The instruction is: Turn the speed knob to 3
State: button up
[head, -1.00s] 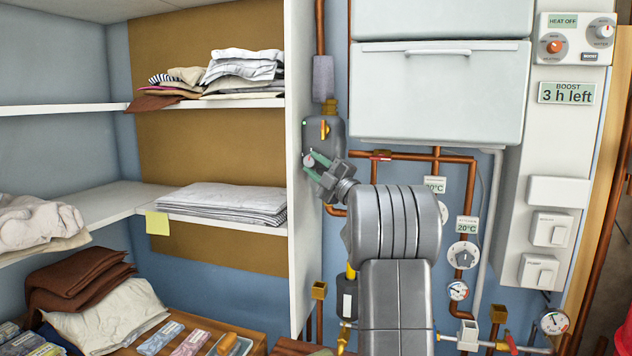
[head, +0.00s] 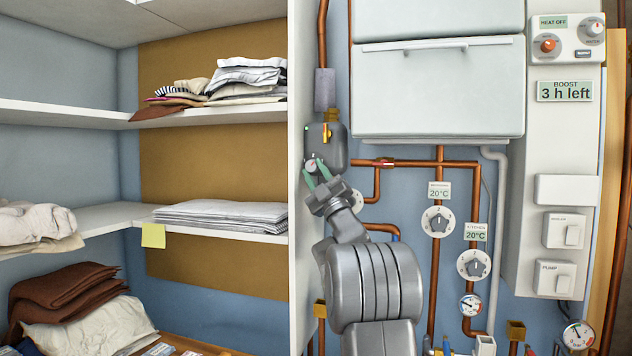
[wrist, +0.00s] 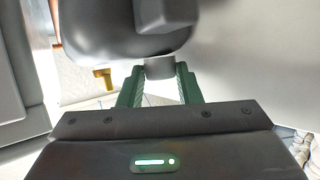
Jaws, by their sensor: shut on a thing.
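A dark grey pump (head: 338,150) hangs on the copper pipe beside the shelf's white side panel in the head view. It has a small round light grey knob (head: 311,164) on its front. My gripper (head: 317,172), with green fingers, reaches it from below and is shut on the knob. In the wrist view, my gripper's fingers (wrist: 160,76) stand on either side of the short grey knob (wrist: 159,66), under the pump's dark rounded body (wrist: 105,35). The knob's markings are too small to read, so its setting cannot be told.
White shelves with folded linen (head: 220,213) stand at left. A white cabinet (head: 437,90) hangs above right of the pump. Copper pipes, two dials (head: 437,222) with 20°C tags and a control panel (head: 568,38) are to the right.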

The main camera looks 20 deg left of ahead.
jog(key=shift+f, duration=0.15)
jog(key=o, duration=1)
jog(key=shift+d, duration=0.1)
